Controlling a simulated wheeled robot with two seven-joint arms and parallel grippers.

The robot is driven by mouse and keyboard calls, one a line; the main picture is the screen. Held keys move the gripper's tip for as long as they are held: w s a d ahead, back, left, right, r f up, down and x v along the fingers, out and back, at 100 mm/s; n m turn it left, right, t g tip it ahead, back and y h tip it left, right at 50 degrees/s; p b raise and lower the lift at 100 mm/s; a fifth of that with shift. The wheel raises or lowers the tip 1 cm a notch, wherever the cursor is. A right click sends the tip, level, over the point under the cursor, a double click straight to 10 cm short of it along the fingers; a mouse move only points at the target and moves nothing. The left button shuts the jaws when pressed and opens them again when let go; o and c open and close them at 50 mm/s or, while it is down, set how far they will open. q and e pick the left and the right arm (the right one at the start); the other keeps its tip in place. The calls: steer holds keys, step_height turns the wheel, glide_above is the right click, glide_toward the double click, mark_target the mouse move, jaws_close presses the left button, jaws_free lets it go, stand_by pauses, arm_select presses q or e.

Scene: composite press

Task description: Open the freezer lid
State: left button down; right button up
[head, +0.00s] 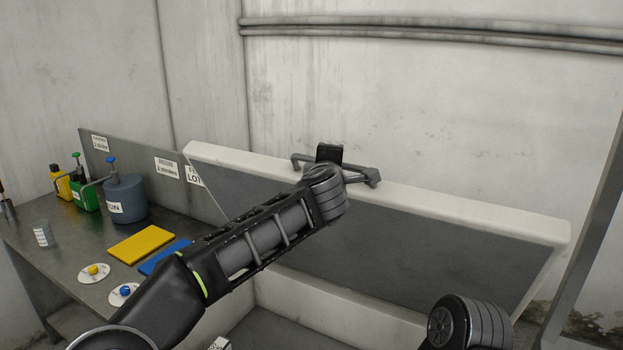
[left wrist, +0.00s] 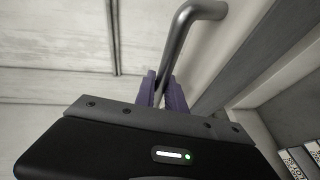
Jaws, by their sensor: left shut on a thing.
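The freezer lid (head: 480,218) is white-rimmed with a dark grey inner face, and it stands raised and tilted over the freezer box in the head view. Its grey bar handle (head: 370,179) is at the top edge; it also shows in the left wrist view (left wrist: 177,42). My left gripper (head: 329,155) is at the handle, its fingertips mostly hidden behind my arm. In the left wrist view its purple fingers (left wrist: 163,88) are shut on the handle bar. The freezer box (head: 345,312) shows partly below the lid. My right gripper is out of view; only part of my right arm shows at bottom right.
A metal bench (head: 62,262) at the left holds a blue container (head: 126,200), yellow and green bottles, a yellow sheet (head: 142,244), a blue sheet (head: 165,257) and a small clear cup (head: 43,235). A concrete wall with pipes (head: 430,30) stands behind the lid.

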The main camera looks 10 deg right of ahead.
arm_select(q)
steer(key=shift+w+d+r, duration=0.3)
steer(key=shift+w+d, duration=0.1)
steer(key=shift+w, duration=0.3)
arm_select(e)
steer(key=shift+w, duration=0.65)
arm_select(q)
steer(key=c, duration=1.4)
jaws_free()
steer(key=shift+s+d, duration=0.1)
steer(key=shift+s, duration=0.1)
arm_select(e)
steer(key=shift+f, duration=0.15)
